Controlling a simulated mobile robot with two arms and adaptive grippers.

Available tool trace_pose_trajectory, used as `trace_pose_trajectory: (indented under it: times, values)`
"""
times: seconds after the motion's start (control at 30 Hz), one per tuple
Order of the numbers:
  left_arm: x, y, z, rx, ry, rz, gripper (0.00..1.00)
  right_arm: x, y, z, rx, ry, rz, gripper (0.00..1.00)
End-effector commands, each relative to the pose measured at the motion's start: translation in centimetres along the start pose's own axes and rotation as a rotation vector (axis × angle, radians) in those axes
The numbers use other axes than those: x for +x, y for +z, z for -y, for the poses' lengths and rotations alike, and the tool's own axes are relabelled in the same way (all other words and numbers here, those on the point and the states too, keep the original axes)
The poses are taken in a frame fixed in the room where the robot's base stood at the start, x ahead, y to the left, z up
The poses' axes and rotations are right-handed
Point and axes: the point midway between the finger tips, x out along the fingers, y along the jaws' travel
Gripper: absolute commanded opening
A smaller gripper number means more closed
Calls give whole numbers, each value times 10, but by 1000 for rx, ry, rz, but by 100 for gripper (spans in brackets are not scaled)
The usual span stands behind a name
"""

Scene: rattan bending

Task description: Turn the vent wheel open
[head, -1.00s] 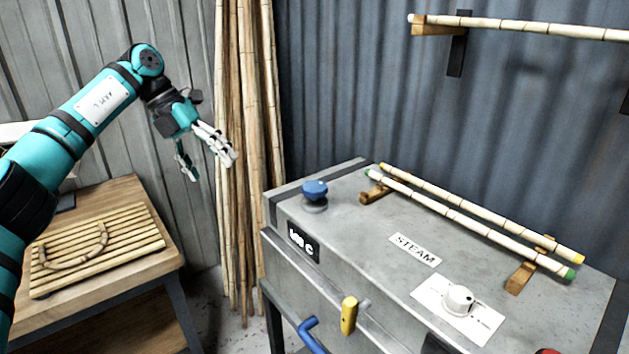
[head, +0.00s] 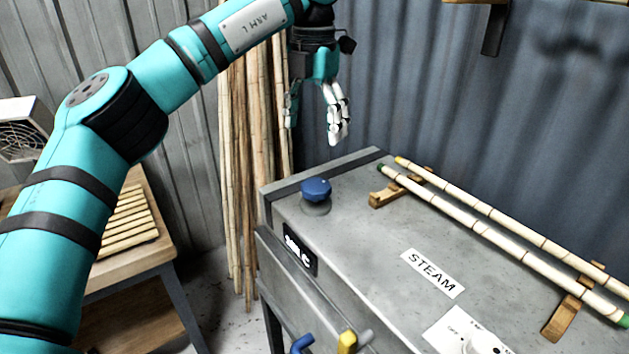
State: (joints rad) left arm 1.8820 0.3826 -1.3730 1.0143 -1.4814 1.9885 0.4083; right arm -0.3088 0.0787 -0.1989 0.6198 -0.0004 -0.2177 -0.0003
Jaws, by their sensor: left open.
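The blue vent wheel (head: 316,189) sits on a short grey base at the far left corner of the grey steam box (head: 350,243). My left gripper (head: 315,128) is above the wheel, pointing down, with its fingers apart and nothing between them. A clear gap separates the fingertips from the wheel. My right gripper is not in view.
Two rattan poles (head: 497,234) lie on wooden rests on the box top, right of the wheel. A white dial (head: 484,343) and a yellow handle (head: 347,342) are near the front. Bundled canes (head: 243,170) stand behind. A wooden bench (head: 150,262) is at left.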

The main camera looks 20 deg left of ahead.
Motion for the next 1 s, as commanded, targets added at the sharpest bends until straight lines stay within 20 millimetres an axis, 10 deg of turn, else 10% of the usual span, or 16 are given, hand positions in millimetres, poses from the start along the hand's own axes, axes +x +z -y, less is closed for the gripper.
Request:
trace_pose_trajectory:
  times: [0.5,1.0]
  values:
    - [103,0,0,-1,-2,-1,76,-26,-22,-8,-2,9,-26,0]
    - [124,0,0,-2,-2,2,76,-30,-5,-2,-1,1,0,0]
